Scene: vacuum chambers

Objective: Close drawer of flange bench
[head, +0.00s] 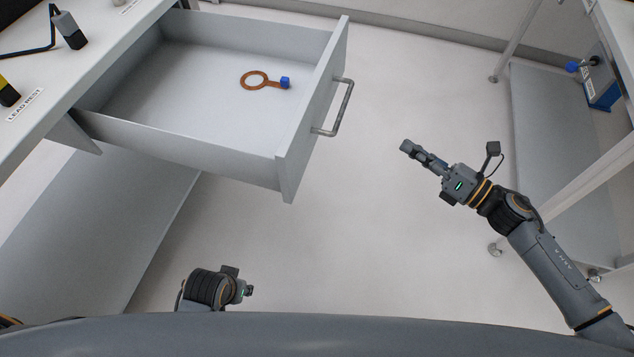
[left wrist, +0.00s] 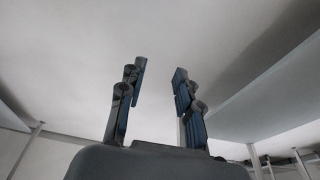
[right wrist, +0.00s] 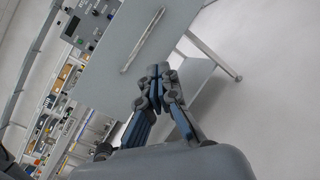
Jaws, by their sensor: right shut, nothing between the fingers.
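The drawer (head: 190,140) of the bench is pulled far out in the head view. Its grey front panel (head: 312,110) carries a metal bar handle (head: 342,108) on the outer face. In the right wrist view, a grey panel (right wrist: 120,45) with a thin bar handle (right wrist: 143,40) shows beyond the fingers. My right gripper (head: 406,147) is to the right of the handle, apart from it. Its fingers also show in the right wrist view (right wrist: 158,72), shut and empty. My left gripper is open and empty in the left wrist view (left wrist: 158,75); in the head view its fingers are mostly hidden.
A copper ring gasket (head: 256,80) with a blue tag lies inside the drawer. The bench top (head: 75,60) holds dark tools near a "LEAD REST" label. Another bench frame (head: 590,165) with a shelf stands at right. The floor between is clear.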

